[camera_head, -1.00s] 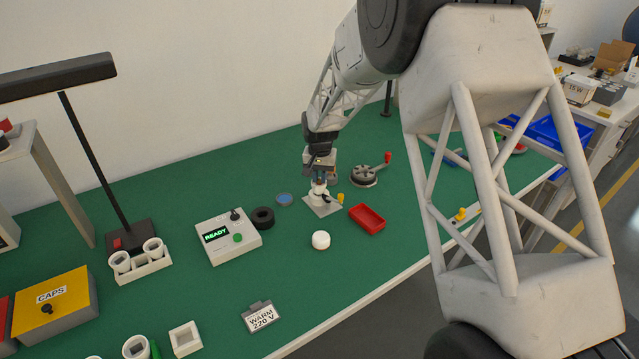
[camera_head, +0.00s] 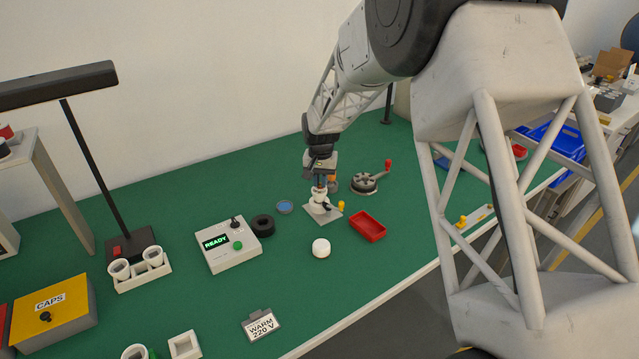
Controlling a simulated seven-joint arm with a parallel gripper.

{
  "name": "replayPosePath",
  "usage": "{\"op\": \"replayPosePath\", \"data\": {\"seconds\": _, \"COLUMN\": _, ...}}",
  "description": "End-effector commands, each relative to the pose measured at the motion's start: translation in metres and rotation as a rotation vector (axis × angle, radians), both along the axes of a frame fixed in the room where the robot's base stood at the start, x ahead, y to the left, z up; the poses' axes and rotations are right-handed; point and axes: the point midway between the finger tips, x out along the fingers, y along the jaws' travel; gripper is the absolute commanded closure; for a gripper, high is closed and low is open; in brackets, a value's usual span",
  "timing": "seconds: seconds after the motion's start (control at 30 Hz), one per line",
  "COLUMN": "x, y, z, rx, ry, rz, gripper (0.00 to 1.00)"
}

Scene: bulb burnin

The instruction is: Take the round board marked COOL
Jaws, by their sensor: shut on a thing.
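My gripper (camera_head: 319,186) points down at a small grey stand (camera_head: 322,212) with a white holder on the green bench. Its jaws are shut on a small part at the top of that holder. The part is mostly hidden by the jaws, and I cannot tell what it is. No readable COOL mark shows. A blue round disc (camera_head: 285,207) lies flat to the left of the stand. A plain white round piece (camera_head: 321,248) lies in front of the stand.
A tester box reading READY (camera_head: 228,242) and a black ring (camera_head: 262,225) stand left. A red tray (camera_head: 367,226) and a round device with a red-knobbed crank (camera_head: 367,182) are right. A WARM 220 V sign (camera_head: 262,325) stands near the front edge.

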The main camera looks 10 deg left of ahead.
Motion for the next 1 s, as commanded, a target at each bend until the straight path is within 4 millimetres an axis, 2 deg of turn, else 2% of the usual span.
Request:
{"op": "replayPosePath", "data": {"seconds": 0.7, "x": -0.096, "y": -0.044, "z": 0.015, "rx": 0.003, "ry": -0.008, "rz": -0.001, "gripper": 1.00}}
{"op": "replayPosePath", "data": {"seconds": 1.0, "x": -0.123, "y": -0.056, "z": 0.018, "rx": 0.003, "ry": -0.009, "rz": -0.001, "gripper": 1.00}}
